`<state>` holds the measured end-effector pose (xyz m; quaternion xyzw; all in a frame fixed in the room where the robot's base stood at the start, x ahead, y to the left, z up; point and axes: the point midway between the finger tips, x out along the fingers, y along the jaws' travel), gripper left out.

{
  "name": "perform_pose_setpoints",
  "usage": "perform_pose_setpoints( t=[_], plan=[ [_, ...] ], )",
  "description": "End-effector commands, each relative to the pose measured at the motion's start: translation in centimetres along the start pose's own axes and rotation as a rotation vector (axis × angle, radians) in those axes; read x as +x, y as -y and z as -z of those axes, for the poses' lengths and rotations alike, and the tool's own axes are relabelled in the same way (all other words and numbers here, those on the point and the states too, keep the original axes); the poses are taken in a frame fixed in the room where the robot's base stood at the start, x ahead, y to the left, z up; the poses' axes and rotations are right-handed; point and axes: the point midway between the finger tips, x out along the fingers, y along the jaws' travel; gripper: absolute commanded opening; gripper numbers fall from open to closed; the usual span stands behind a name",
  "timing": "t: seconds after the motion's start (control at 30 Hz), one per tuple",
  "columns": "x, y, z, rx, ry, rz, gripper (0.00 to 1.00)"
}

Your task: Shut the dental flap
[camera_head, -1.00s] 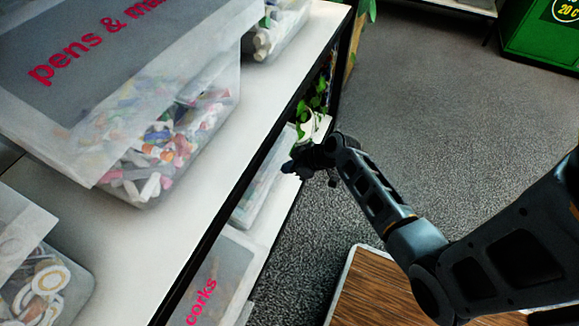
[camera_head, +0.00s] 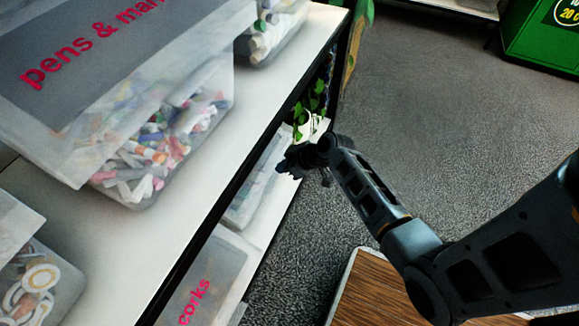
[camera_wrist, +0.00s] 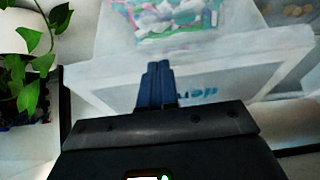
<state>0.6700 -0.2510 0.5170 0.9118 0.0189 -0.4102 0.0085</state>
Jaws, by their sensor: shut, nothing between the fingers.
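The dental flap (camera_wrist: 235,82) is a pale panel with part of a teal "den" label, upside down in the wrist view. Behind it is the translucent dental bin (camera_wrist: 240,16), with mixed coloured items inside. In the head view the bin (camera_head: 250,190) sits on the lower shelf, its front partly hidden by my gripper. My gripper (camera_head: 284,167) is beside the lower shelf's edge. In the wrist view its blue fingers (camera_wrist: 157,70) are together and empty, overlapping the flap left of the label. I cannot tell whether they touch it, nor the flap's exact angle.
A potted plant (camera_head: 306,122) stands just beyond the bin and fills the left of the wrist view (camera_wrist: 25,75). A corks bin (camera_head: 205,275) is nearer on the lower shelf. The pens bin (camera_head: 185,130) is on the upper shelf (camera_head: 190,215).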

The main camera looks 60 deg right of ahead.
Motion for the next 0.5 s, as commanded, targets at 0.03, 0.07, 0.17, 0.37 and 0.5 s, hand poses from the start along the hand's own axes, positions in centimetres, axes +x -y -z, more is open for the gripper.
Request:
perform_pose_setpoints(
  t=[0.03,0.07,0.17,0.37,0.5],
  plan=[
    [-0.9,0.2,1.7,-0.003,-0.005,0.000,0.00],
    [-1.1,0.3,2.3,-0.003,-0.006,-0.001,0.00],
    [-3.2,0.2,1.3,-0.003,-0.003,-0.004,0.00],
    [-7.3,0.2,1.1,-0.001,-0.005,-0.004,0.00],
    [-9.3,0.1,1.0,-0.002,-0.005,-0.004,0.00]
  ],
)
